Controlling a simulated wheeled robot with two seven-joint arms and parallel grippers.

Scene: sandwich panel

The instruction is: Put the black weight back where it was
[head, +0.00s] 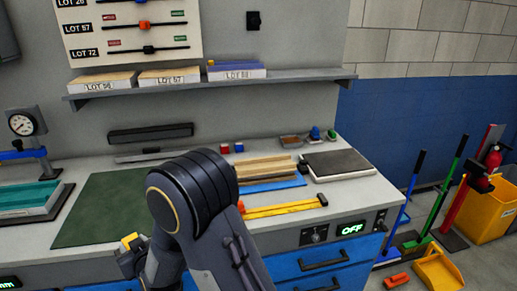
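I cannot tell for sure which thing is the black weight. A flat dark slab (338,164) with a pale edge under it lies at the right end of the bench top. A long black bar (150,133) is at the back of the bench, near the wall. My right arm rises across the middle front and bends down to the left. Its gripper end (130,252) is low at the bench's front edge, beside a small yellow piece. The fingers are too small and hidden to read. My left gripper is not in view.
A green mat (108,208) lies bare at left centre. Wooden strips (266,168) on a blue sheet and a yellow tool (285,209) lie right of my arm. A dial gauge stand (28,135) and teal block (28,198) are at left. A shelf (210,84) holds labelled panels.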

